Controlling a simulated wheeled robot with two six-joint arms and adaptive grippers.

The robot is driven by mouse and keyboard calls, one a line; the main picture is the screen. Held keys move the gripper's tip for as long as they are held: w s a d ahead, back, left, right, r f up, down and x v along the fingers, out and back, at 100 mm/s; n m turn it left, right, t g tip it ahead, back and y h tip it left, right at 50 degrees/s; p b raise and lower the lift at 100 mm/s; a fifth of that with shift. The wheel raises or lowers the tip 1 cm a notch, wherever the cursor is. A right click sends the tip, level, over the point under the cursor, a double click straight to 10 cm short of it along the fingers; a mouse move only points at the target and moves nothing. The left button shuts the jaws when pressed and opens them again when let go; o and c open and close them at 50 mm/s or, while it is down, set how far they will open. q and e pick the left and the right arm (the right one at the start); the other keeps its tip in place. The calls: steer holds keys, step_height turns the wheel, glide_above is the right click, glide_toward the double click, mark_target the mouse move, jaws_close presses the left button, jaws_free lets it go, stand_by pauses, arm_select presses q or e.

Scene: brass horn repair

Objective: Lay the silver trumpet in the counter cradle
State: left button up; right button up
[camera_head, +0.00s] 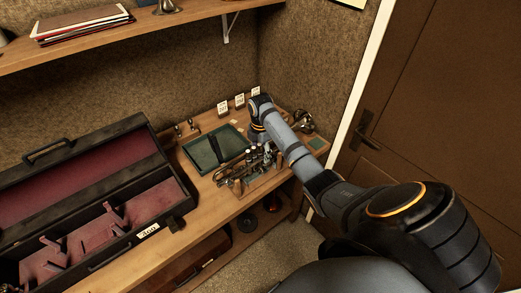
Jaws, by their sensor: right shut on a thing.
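My right arm reaches in from the lower right over the counter. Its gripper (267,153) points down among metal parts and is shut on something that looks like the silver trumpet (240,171). The trumpet's tubing and valves show at the front of the counter, small and partly covered by the gripper. A bell-like metal shape (304,122) shows right of the arm, but I cannot tell whether it belongs to the same horn. The counter cradle cannot be told apart from the metal parts here, nor whether the trumpet touches it. My left gripper is not in view.
An open black case (118,181) with red lining fills the counter's left side. A dark green tray (203,151) lies between it and the gripper. Small white cards (239,100) stand along the back. A shelf (130,35) hangs above; a brown door (430,100) is at right.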

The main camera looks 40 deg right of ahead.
steer(key=shift+f, duration=0.1)
steer(key=o, duration=1.5)
steer(key=shift+o, duration=1)
steer(key=shift+s, duration=0.1)
steer(key=shift+f, duration=0.1)
step_height(320, 180, up, 8)
steer(key=shift+f, duration=0.15)
